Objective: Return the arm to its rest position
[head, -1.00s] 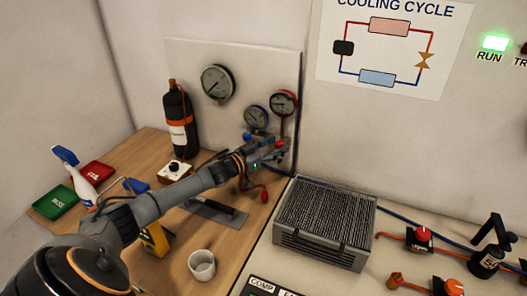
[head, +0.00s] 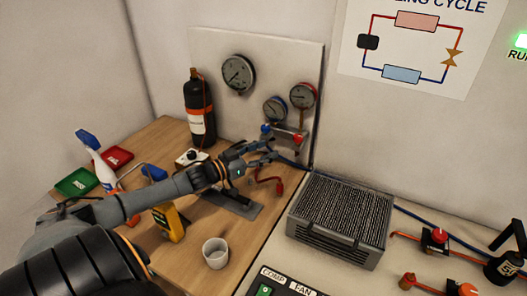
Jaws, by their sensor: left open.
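My left arm reaches in from the lower left over the wooden bench. My left gripper (head: 268,152) is open and empty, its fingers pointing right, just left of and below the gauge manifold (head: 288,131) with its blue and red knobs. In this view I cannot tell the exact gap between the fingertips and the manifold. A blue-rimmed gauge (head: 275,108) and a red-rimmed gauge (head: 302,95) sit above the manifold. A red hose end (head: 277,187) hangs below it. My right gripper is not in view.
A black bottle (head: 200,112) stands behind the arm. A white cup (head: 215,253), a yellow meter (head: 169,222) and a spray bottle (head: 101,166) stand near the arm. Green (head: 76,183) and red (head: 116,158) trays lie at left. A finned condenser unit (head: 340,220) stands at right.

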